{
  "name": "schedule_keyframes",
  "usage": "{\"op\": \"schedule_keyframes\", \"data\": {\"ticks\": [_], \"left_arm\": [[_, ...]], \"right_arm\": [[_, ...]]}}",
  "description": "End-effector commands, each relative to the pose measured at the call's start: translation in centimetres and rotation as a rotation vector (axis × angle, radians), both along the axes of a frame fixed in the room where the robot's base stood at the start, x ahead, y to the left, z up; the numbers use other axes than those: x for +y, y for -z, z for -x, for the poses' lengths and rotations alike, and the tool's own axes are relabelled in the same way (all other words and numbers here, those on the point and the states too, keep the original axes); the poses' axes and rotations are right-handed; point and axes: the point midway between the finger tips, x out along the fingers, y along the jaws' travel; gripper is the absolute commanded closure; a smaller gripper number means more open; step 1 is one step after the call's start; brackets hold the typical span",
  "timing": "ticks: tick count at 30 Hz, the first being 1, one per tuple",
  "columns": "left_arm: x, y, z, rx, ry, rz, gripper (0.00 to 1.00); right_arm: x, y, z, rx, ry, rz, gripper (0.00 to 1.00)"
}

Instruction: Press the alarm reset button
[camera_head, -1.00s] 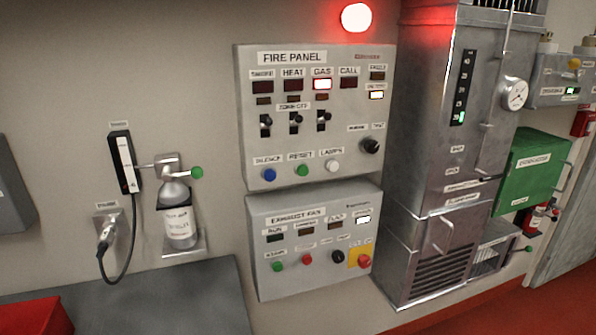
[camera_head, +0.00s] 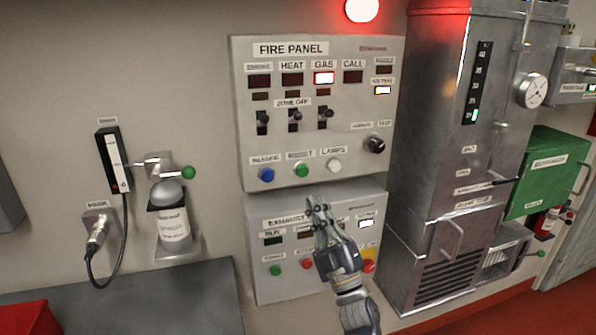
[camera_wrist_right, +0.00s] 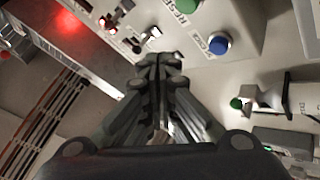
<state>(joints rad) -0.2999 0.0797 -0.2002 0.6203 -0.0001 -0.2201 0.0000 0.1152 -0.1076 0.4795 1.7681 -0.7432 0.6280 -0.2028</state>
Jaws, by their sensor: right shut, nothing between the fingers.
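The fire panel (camera_head: 350,100) is a grey box on the wall. Its green button under the RESET label (camera_head: 301,170) sits between a blue button (camera_head: 266,174) and a white lamps button (camera_head: 334,165). In the right wrist view the green button (camera_wrist_right: 186,3) is at the top edge, beside the blue one (camera_wrist_right: 219,43). My right gripper (camera_head: 318,203) is shut and empty. In the head view it shows below and right of the green button, over the exhaust fan panel. In the wrist view its fingertips (camera_wrist_right: 158,58) are apart from the green button. My left gripper is not in view.
The exhaust fan panel (camera_head: 257,255) is below, partly hidden by my right arm. A red lamp (camera_head: 361,9) glows above. A metal cabinet (camera_head: 440,150) stands at right. A bottle (camera_head: 172,225) and a cabled device (camera_head: 113,160) are on the wall at left, above a grey surface (camera_head: 150,300).

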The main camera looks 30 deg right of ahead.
Motion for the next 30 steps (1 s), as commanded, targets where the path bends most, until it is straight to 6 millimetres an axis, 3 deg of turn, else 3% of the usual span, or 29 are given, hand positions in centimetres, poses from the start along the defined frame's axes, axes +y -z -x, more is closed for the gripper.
{"op": "schedule_keyframes", "data": {"ticks": [5, 17, 23, 30], "left_arm": [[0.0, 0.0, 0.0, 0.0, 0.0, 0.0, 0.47], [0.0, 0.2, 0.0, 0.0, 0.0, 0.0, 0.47], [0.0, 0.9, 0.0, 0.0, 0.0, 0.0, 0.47], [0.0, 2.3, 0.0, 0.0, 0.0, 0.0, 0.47]], "right_arm": [[-0.1, -1.8, 0.9, -0.04, 0.019, 0.039, 1.0], [-0.1, -1.8, 0.6, -0.042, 0.019, 0.04, 1.0], [-0.6, -1.7, -1.1, -0.044, 0.019, 0.042, 1.0], [-1.4, -1.7, -4.5, -0.044, 0.018, 0.041, 1.0]]}}
